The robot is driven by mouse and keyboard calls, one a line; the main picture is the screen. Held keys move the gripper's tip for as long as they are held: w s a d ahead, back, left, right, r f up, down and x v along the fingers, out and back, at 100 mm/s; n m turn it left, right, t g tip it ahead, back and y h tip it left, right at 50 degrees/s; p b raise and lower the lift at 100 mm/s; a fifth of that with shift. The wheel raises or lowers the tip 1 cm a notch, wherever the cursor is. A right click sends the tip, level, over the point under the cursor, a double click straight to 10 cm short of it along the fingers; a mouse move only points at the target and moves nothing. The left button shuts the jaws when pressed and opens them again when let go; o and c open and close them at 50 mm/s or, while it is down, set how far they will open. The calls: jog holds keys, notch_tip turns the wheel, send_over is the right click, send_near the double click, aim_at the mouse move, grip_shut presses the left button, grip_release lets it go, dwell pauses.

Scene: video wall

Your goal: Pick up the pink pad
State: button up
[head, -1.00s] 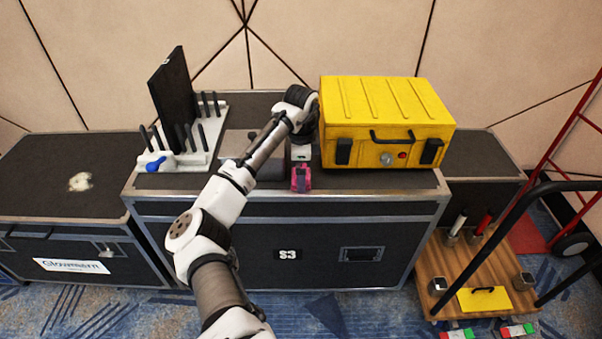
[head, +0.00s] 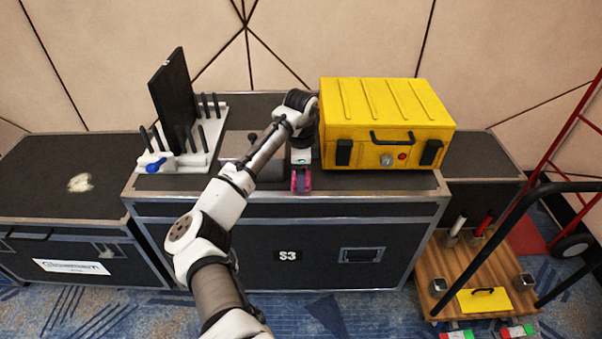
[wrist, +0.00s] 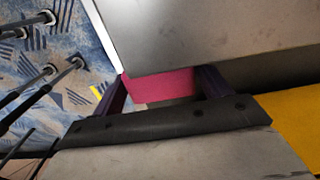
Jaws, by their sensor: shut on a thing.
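The pink pad (head: 302,187) is at the front edge of the black case top, left of the yellow box. In the wrist view the pink pad (wrist: 162,86) shows as a pink face between the two dark fingers. My gripper (head: 301,178) points down at the pad and is shut on it. In the wrist view my gripper (wrist: 165,90) has a finger at each side of the pad. Part of the pad is hidden by the gripper. I cannot tell whether the pad still touches the case top.
A yellow box (head: 385,118) stands close to the right of the gripper on the black case (head: 400,181). A white rack (head: 185,160) with black pegs, a dark upright panel (head: 172,98) and a blue item (head: 155,166) stands left. A wooden cart (head: 440,262) is on the floor right.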

notch_tip(320, 180, up, 20)
dwell(0.4)
jog(key=shift+f, duration=0.1)
jog(key=o, duration=0.5)
jog(key=shift+c, duration=0.2)
jog(key=c, duration=0.4)
